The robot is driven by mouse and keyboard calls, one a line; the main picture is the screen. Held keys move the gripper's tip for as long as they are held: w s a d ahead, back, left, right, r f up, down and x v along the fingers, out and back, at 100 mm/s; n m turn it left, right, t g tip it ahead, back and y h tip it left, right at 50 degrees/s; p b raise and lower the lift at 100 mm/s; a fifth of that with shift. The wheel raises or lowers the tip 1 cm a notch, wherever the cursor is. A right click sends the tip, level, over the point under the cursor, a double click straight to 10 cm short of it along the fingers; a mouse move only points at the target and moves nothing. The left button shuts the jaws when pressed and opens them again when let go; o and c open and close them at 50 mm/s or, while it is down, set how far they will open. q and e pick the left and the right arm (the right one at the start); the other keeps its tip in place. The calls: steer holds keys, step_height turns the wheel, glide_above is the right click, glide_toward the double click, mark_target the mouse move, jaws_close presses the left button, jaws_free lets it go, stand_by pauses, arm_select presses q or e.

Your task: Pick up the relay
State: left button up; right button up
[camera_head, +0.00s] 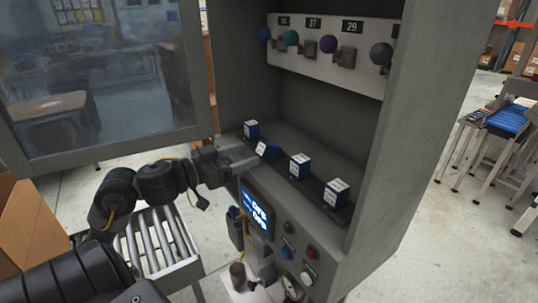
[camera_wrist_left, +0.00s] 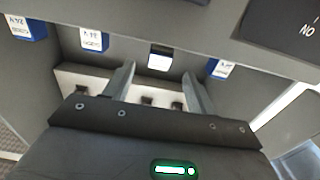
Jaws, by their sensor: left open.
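Several blue relays with white labelled faces stand on a dark ledge (camera_head: 318,187) in the grey cabinet. One relay (camera_head: 267,149) is tilted, unlike the upright relays beside it (camera_head: 251,129), (camera_head: 300,166) and (camera_head: 336,192). My left gripper (camera_head: 246,162) is at the ledge's front edge, close to the tilted relay. In the left wrist view the fingers (camera_wrist_left: 160,85) are spread apart and empty, and a relay (camera_wrist_left: 160,58) shows beyond and between their tips. I cannot tell whether they touch it. My right gripper is not in view.
An open glazed door (camera_head: 100,80) hangs left of the cabinet. A row of coloured knobs (camera_head: 328,44) lines a pale panel above the ledge. A lit display (camera_head: 257,212) and buttons (camera_head: 288,228) sit below it. A roller conveyor (camera_head: 158,240) stands lower left.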

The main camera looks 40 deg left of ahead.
mark_target(261, 147)
arm_select(q)
steer(key=p+x, duration=0.1)
steer(key=x, duration=0.2)
steer(key=shift+a, duration=0.1)
steer(key=shift+s, duration=0.1)
steer(key=x, duration=0.1)
steer(key=p+x, duration=0.1)
steer(key=x, duration=0.3)
steer(key=shift+r+p, duration=0.3)
steer(key=shift+w+f, duration=0.1)
steer(key=shift+w, duration=0.1)
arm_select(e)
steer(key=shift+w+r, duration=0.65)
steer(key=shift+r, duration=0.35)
arm_select(q)
steer(key=shift+c, duration=0.3)
steer(key=c, duration=1.1)
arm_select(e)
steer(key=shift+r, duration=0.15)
